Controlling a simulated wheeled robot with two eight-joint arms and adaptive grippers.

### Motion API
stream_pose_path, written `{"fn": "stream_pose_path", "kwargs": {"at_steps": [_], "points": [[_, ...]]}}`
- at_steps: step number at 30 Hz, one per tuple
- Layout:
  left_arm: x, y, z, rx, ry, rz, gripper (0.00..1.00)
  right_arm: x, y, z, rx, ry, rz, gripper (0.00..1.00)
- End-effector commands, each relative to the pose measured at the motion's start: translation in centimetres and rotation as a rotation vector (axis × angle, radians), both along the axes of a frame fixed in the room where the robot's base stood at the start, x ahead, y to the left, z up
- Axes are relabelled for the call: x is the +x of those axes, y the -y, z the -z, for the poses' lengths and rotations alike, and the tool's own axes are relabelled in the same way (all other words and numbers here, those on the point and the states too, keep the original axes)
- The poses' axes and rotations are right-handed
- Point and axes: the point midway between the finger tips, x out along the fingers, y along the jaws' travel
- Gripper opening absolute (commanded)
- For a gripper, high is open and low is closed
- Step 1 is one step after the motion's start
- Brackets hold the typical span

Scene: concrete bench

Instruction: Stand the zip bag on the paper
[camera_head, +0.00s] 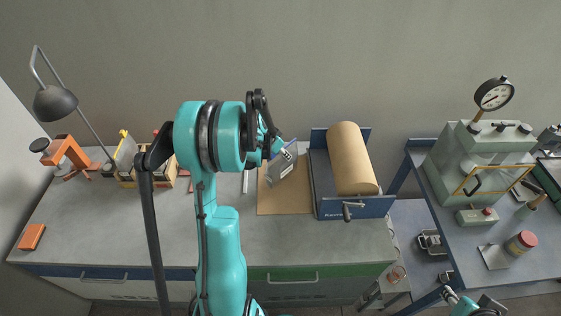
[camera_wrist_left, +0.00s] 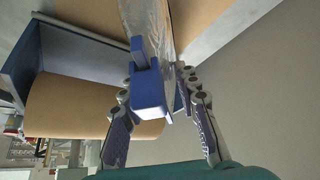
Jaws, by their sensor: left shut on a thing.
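The zip bag (camera_head: 281,169) is a clear, greyish pouch with a blue top edge. My left gripper (camera_head: 273,141) is shut on it near this top. In the left wrist view the bag's blue part (camera_wrist_left: 149,88) sits between the two fingers (camera_wrist_left: 155,92), and the shiny clear body (camera_wrist_left: 150,28) runs away from them. The brown paper (camera_head: 285,203) lies flat on the bench, and the bag is over its upper part, tilted. I cannot tell whether its bottom touches the paper. My right gripper (camera_head: 487,306) is partly cut off at the bottom right edge.
A brown paper roll (camera_head: 353,160) in a blue dispenser (camera_head: 357,208) stands just right of the bag. A lamp (camera_head: 55,103), an orange tool and a wooden rack are left.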

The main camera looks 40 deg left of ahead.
Motion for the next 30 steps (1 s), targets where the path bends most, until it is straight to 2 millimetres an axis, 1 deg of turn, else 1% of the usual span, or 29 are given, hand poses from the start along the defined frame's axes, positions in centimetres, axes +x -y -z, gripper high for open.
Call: {"fn": "stream_pose_path", "kwargs": {"at_steps": [1, 3, 7, 12, 15, 22, 25, 26, 27, 28, 30], "points": [[0.1, -0.5, 0.3, -0.001, 0.001, -0.001, 0.0, 0.0, 0.0, 0.1, 0.0, 0.0, 0.0, 0.4], [0.2, -0.9, 0.5, 0.0, 0.001, 0.0, 0.0, 0.0, 0.0, 0.1, 0.0, 0.0, 0.0, 0.4], [0.2, -1.0, 1.2, 0.0, 0.001, 0.001, 0.0, 0.0, 0.0, 0.3, 0.0, 0.0, 0.0, 0.4], [0.2, -1.0, 3.7, 0.0, 0.001, 0.001, 0.0, 0.0, 0.0, 0.9, 0.0, 0.0, 0.0, 0.4], [0.2, -1.0, 4.6, 0.0, 0.001, 0.0, 0.0, 0.0, 0.0, 1.0, 0.0, 0.0, 0.0, 0.4], [0.2, -1.0, 4.6, 0.0, 0.001, 0.0, 0.0, 0.0, 0.0, 0.9, 0.0, 0.0, 0.0, 0.4], [0.2, -1.0, 4.9, 0.0, 0.001, 0.0, 0.0, 0.0, 0.0, 1.3, 0.0, 0.0, 0.0, 0.4], [0.2, -1.0, 4.9, 0.0, 0.0, 0.001, 0.33, 0.0, 0.0, 1.3, 0.0, 0.0, 0.0, 0.4], [0.2, -1.0, 4.8, 0.0, 0.0, 0.001, 0.44, 0.0, 0.0, 1.2, 0.0, 0.0, 0.0, 0.4], [0.2, -1.0, 4.8, 0.0, 0.0, 0.001, 0.52, 0.0, 0.0, 1.2, 0.0, 0.0, 0.0, 0.4], [0.2, -1.0, 4.8, 0.0, 0.0, 0.001, 0.52, 0.0, 0.0, 1.2, 0.0, 0.0, 0.0, 0.4]]}}
